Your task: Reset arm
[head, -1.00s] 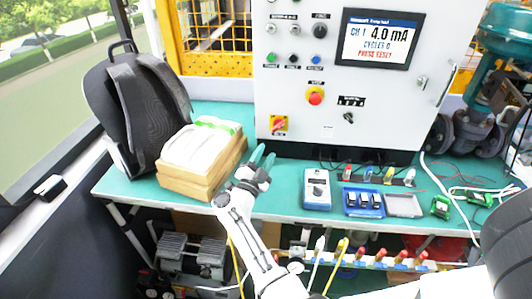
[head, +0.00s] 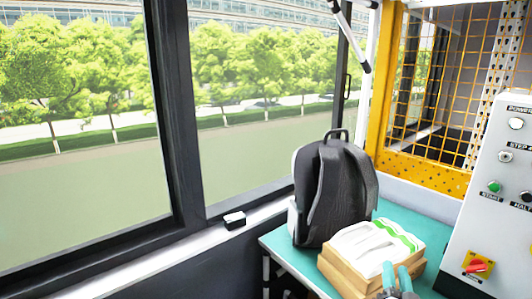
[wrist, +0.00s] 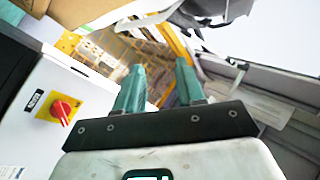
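The white control cabinet (head: 508,200) stands at the right edge of the head view, cut off by the frame. Its red and yellow rotary switch (head: 477,266) also shows at the left in the wrist view (wrist: 61,108). The rest of my arm is out of the head view.
A black backpack (head: 338,195) stands on the teal bench (head: 283,262). A yellow mesh guard (head: 440,90) rises behind. Large windows fill the left, with a small black box (head: 234,220) on the sill.

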